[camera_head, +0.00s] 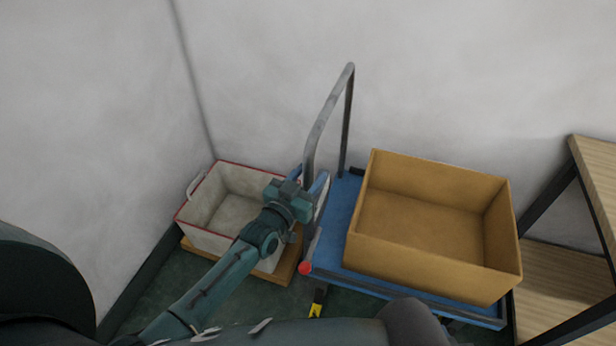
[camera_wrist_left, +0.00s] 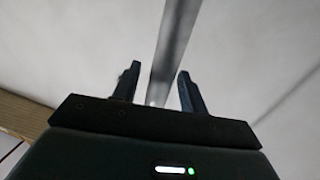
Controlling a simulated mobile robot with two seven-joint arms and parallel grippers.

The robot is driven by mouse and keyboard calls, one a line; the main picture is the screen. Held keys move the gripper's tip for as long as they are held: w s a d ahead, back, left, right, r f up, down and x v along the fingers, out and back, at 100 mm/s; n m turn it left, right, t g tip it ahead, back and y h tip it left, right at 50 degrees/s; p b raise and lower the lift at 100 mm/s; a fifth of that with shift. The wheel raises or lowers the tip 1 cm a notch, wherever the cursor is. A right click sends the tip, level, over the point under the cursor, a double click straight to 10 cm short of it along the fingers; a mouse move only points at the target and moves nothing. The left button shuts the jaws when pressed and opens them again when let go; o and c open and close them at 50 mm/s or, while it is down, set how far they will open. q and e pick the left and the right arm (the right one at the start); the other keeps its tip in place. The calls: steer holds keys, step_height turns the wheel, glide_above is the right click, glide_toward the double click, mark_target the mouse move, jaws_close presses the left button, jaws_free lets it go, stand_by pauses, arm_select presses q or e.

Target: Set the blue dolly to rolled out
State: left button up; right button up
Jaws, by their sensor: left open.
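The blue dolly (camera_head: 337,222) stands against the back wall in the head view, with a grey tubular handle (camera_head: 326,116) rising at its left end. A large open cardboard box (camera_head: 435,262) sits on its deck. My left gripper (camera_head: 318,186) is at the lower part of the handle. In the left wrist view its two fingers (camera_wrist_left: 158,88) are open, with the grey handle bar (camera_wrist_left: 174,45) running between them. I cannot tell whether either finger touches the bar. My right gripper is not seen.
A white bin with a red rim (camera_head: 204,236) sits on a wooden base (camera_head: 285,268) left of the dolly, close to the corner. A wooden shelf with black legs (camera_head: 598,170) stands close on the right. A red knob (camera_head: 305,268) is at the dolly's front left corner.

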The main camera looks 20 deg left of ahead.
arm_select(q)
jaws_close()
stand_by(0.3)
steer(key=shift+s, duration=0.15)
